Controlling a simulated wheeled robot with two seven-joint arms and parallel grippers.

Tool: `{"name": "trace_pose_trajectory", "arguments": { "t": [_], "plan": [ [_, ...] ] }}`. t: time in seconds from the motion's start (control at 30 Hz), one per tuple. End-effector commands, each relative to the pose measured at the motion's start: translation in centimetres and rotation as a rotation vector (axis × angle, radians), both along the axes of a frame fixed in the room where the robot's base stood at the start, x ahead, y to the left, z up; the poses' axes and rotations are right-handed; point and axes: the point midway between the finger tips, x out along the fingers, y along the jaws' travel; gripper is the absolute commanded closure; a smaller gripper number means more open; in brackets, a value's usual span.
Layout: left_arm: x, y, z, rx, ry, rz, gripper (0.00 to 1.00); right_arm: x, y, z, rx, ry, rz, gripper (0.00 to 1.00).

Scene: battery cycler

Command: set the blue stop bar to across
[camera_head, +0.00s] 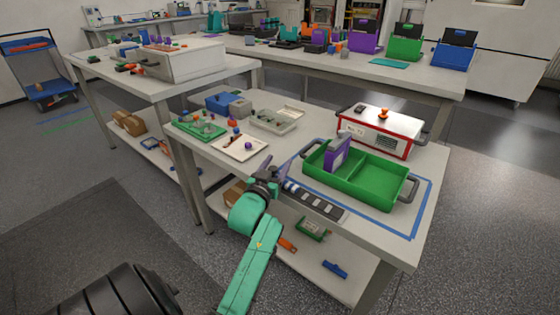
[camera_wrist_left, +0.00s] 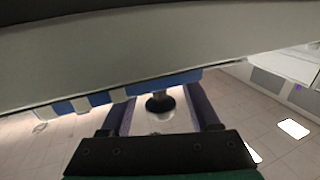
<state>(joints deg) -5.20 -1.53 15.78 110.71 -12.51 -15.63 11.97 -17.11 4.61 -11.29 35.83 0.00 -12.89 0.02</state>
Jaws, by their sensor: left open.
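A dark control strip (camera_head: 315,200) with several pale tabs runs along the table's front edge, just right of my left gripper (camera_head: 274,175). In the left wrist view, a grey panel (camera_wrist_left: 120,50) crosses the top, with blue pieces (camera_wrist_left: 183,79) and pale tabs along its lower edge. I cannot tell for sure which blue piece is the stop bar, nor how it is set. My left gripper, also in the left wrist view (camera_wrist_left: 163,112), is open. A dark round knob on a short stem (camera_wrist_left: 160,104) shows between its fingers, with no visible grip on it. My right gripper is out of view.
A green two-part tray (camera_head: 362,188) holding a purple block (camera_head: 337,153) stands behind the strip, inside blue tape (camera_head: 421,212). A red-edged white box (camera_head: 380,135) is behind it. A pale tray (camera_head: 240,148) and a green board (camera_head: 199,128) lie to the left.

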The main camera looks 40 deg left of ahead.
Motion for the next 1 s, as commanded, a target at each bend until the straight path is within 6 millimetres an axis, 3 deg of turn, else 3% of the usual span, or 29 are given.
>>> {"name": "trace_pose_trajectory", "arguments": {
  "t": [0.07, 0.2, 0.23, 1.0],
  "plan": [
    [0.0, 0.0, 0.0, 0.0, 0.0, 0.0, 0.38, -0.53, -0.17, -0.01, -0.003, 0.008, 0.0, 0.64],
    [0.01, -0.01, -0.01, 0.0, 0.0, 0.0, 0.91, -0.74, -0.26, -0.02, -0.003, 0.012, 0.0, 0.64],
    [0.01, -0.01, -0.02, 0.0, 0.0, 0.0, 1.0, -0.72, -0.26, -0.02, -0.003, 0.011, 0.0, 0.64],
    [0.03, -0.03, -0.09, -0.002, 0.002, -0.001, 1.0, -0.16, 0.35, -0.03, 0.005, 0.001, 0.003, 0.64]
  ]
}}
